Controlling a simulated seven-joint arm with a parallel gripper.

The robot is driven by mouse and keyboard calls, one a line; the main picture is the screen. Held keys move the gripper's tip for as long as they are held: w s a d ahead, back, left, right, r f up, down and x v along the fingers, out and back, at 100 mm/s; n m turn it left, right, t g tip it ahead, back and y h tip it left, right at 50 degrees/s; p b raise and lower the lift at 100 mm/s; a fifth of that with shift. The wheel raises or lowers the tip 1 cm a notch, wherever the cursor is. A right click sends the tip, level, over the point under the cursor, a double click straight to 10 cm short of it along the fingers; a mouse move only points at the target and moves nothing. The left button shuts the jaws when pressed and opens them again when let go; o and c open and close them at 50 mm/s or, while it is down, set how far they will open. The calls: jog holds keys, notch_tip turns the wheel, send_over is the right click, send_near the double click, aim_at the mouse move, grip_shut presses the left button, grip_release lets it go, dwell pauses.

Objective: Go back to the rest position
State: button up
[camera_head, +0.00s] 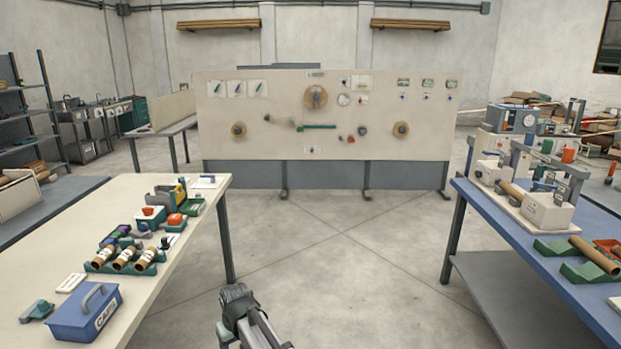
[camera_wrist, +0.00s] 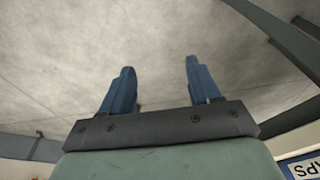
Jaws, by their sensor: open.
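My gripper (camera_wrist: 160,64) shows in the wrist view with its two blue fingers spread apart. The space between the fingers is empty, with bare concrete floor behind it. In the head view, part of my arm (camera_head: 246,318) shows at the bottom centre, in the gap between the two tables. I cannot make out the fingers there.
The left table (camera_head: 190,240) bears a blue caps box (camera_head: 88,313) and a green rack of cardboard tubes (camera_head: 124,262). The right table (camera_head: 510,230) carries a winder (camera_head: 530,195). A panel board (camera_head: 270,140) stands behind. The floor between is clear.

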jog(key=s+d+f+m, duration=0.3)
jog(key=d+f, duration=0.1)
jog(key=d, duration=0.9)
jog(key=s+d+f+m+g+h, duration=0.1)
jog(key=s+d+f+m, duration=0.3)
jog(key=d, duration=0.9)
jog(key=s+d+f+m, duration=0.15)
jog(key=d+f, duration=0.35)
jog(key=d, duration=0.8)
jog(key=s+f+g, duration=0.3)
jog(key=s+f, duration=0.7)
jog(key=s, duration=0.5)
jog(key=s+f+g, duration=0.4)
jog(key=s+f, duration=0.7)
jog(key=s, duration=0.4)
jog(key=shift+s+d+n, duration=0.2)
jog(key=shift+s+n, duration=0.15)
jog(key=shift+s, duration=0.05)
